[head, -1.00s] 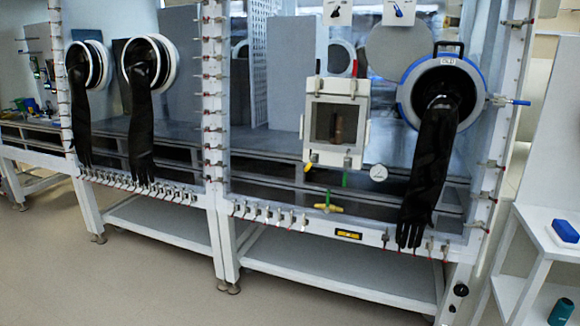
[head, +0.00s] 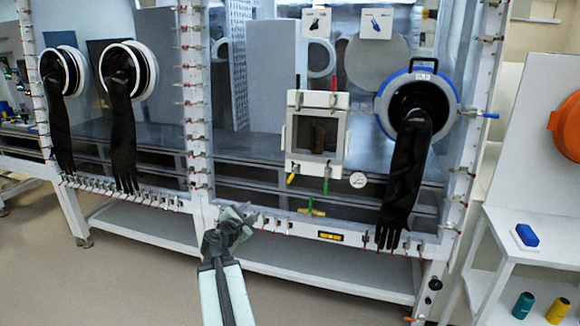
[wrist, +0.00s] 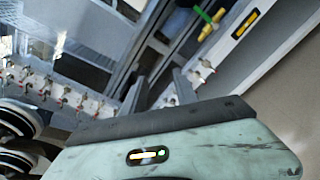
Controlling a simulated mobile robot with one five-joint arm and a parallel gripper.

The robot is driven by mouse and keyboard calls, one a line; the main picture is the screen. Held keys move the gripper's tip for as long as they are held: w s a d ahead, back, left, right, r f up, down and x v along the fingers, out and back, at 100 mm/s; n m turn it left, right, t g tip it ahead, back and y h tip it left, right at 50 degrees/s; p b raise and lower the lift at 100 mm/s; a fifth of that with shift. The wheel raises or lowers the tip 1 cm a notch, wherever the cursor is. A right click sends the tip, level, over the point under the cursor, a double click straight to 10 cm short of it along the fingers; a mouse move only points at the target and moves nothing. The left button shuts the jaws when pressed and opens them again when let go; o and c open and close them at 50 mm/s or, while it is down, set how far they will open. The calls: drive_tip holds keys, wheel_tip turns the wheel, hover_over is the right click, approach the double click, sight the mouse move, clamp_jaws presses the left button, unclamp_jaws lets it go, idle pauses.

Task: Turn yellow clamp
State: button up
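The small square door (head: 318,140) in the glovebox front has coloured clamp handles around its pale frame. The yellow clamp (head: 291,179) is at its lower left corner, its short handle slanting down. A green handle (head: 327,180) hangs at the lower right. My gripper (head: 240,213) is below and left of the door, in front of the lower rail, apart from the yellow clamp. Its two dark fingers show spread apart with nothing between them in the wrist view (wrist: 162,92). The yellow clamp cannot be made out in the wrist view.
A black glove (head: 405,185) hangs from the blue-ringed port at right. Small metal clamps line the lower rail. A white shelf (head: 510,262) stands at right.

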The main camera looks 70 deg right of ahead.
sight(291, 177)
drive_tip(key=s+d+r+n+h+p, duration=0.2)
drive_tip(key=s+d+r+n, duration=0.45)
drive_tip(key=s, duration=0.35)
drive_tip(key=d, duration=0.8)
drive_tip(key=shift+w+d+r+b, duration=0.15)
drive_tip(key=shift+w+r+b, duration=0.15)
drive_tip(key=shift+r, duration=0.1)
clamp_jaws()
